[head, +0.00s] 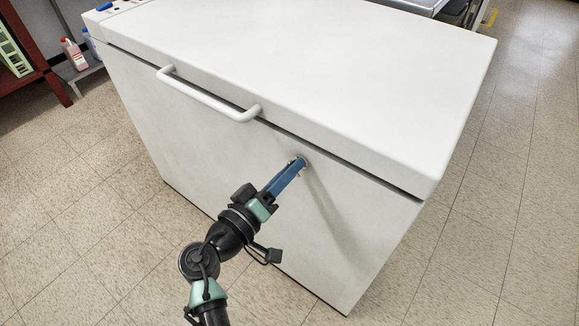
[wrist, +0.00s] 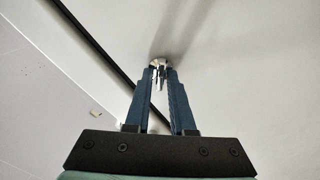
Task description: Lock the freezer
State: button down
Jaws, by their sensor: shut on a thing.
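The freezer (head: 330,60) is a white chest with its lid down and a dark seam under the lid. Its front face (head: 150,125) is to the lower left, and a small metal lock (wrist: 159,63) sits in it below the seam. My gripper (head: 299,163) reaches the front face at the lock, right of the lid handle. In the wrist view its blue fingers (wrist: 159,74) close in on a small shiny metal piece at the lock, which looks like a key. The fingertips hide part of it, so I cannot tell which way it is turned.
A white bar handle (head: 205,97) sticks out from the lid's front edge. A dark red shelf (head: 30,78) stands at the left, with bottles (head: 73,54) beside it. Tiled floor (head: 70,210) is free in front and to the right of the freezer.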

jog(key=shift+f+n+p, duration=0.1)
jog(key=shift+n+p, duration=1.45)
jog(key=shift+n, duration=2.25)
jog(key=c, duration=0.9)
grip_release()
jog(key=p+v, duration=0.1)
jog(key=v, duration=1.2)
jog(key=shift+p, duration=0.35)
